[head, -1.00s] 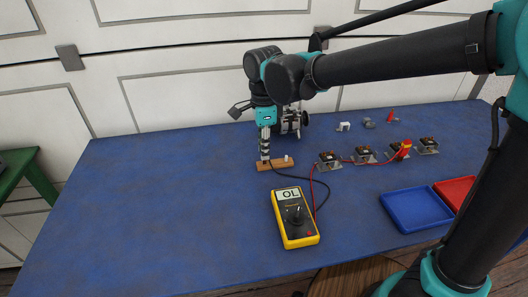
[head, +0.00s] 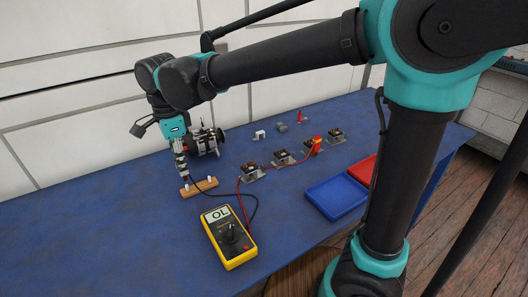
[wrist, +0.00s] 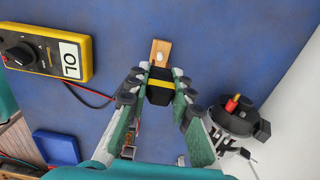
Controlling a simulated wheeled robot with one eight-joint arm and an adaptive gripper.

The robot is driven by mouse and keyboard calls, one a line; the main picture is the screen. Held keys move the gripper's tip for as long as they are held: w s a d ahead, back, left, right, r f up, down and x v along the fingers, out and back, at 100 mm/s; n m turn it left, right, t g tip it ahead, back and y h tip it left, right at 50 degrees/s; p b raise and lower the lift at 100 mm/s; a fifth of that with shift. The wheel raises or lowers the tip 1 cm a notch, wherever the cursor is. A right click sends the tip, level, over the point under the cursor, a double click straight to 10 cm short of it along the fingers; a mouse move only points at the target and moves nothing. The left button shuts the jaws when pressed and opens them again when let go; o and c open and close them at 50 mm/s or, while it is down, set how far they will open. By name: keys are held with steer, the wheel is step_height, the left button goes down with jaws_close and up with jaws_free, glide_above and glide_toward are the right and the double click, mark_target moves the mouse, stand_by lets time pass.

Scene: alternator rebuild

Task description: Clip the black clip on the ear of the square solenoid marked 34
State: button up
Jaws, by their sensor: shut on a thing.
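My gripper (head: 183,174) points down at the wooden rest (head: 199,187) on the left of the mat. In the wrist view my gripper (wrist: 161,80) is shut on the black clip (wrist: 159,94), which has a yellow band and sits between the fingertips over one end of the rest (wrist: 161,47). I cannot tell whether the clip still touches the rest. A row of square solenoids stands to the right: the nearest (head: 252,173), a second (head: 283,158), a third (head: 308,151) with the red clip (head: 317,142) at it, and a far one (head: 336,135). Their numbers are too small to read.
A yellow multimeter (head: 229,238) reading OL lies in front, with a black lead to the clip and a red lead across the mat. An alternator (head: 206,141) stands close behind my gripper. Blue (head: 337,197) and red (head: 363,169) trays lie right. Small parts stand behind the solenoids.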

steer(key=shift+r, duration=0.1)
stand_by(0.5)
steer(key=shift+r, duration=0.35)
steer(key=shift+w+d+r, duration=0.15)
steer(key=shift+d+r, duration=0.05)
steer(key=shift+r, duration=0.85)
steer(key=w+d+n, duration=0.4)
steer(key=w+d, duration=0.2)
steer(key=d, duration=0.4)
steer(key=w+d+n, duration=0.5)
steer(key=w+d, duration=0.2)
steer(key=d, duration=0.3)
steer(key=n, duration=0.9)
glide_toward(307, 146)
steer(key=w+d, duration=0.5)
steer(key=f, duration=0.3)
steer(key=shift+s+d+f, duration=0.1)
steer(key=shift+d+f, duration=0.1)
steer(key=shift+f, duration=0.5)
steer(key=shift+f, duration=1.15)
